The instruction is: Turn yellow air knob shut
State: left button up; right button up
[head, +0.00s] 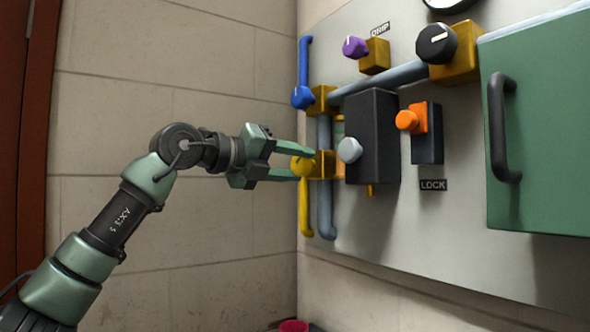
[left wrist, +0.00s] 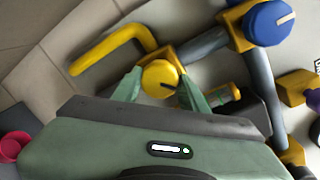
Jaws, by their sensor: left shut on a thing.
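The yellow air knob (head: 302,166) is a round yellow cap on a brass block at the left edge of the grey panel, with a yellow handle (head: 304,212) hanging straight down from it. My left gripper (head: 305,163) reaches in from the left, its two green fingers on either side of the knob, shut on it. My right gripper is in neither view.
A blue knob with its handle up (head: 302,97) sits just above. A black box with a grey knob (head: 349,150) stands out close to the right. An orange knob (head: 407,120), purple knob (head: 354,46), black knob (head: 436,43) and green cabinet (head: 540,130) lie farther right.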

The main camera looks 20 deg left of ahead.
pick_arm(q)
jog(key=n, duration=0.4)
jog(key=shift+n+g+h, duration=0.4)
jog(key=shift+n+g, duration=0.1)
jog(key=shift+n, duration=2)
jog(key=o, duration=1.4)
jog(key=shift+a, duration=0.1)
jog(key=shift+c, duration=0.2)
jog(key=shift+w, duration=0.1)
jog(key=b+v, duration=0.3)
jog(key=v, duration=0.4)
jog(key=shift+s+a, duration=0.25)
jog(key=shift+s, duration=0.05)
jog(key=shift+r, duration=0.1)
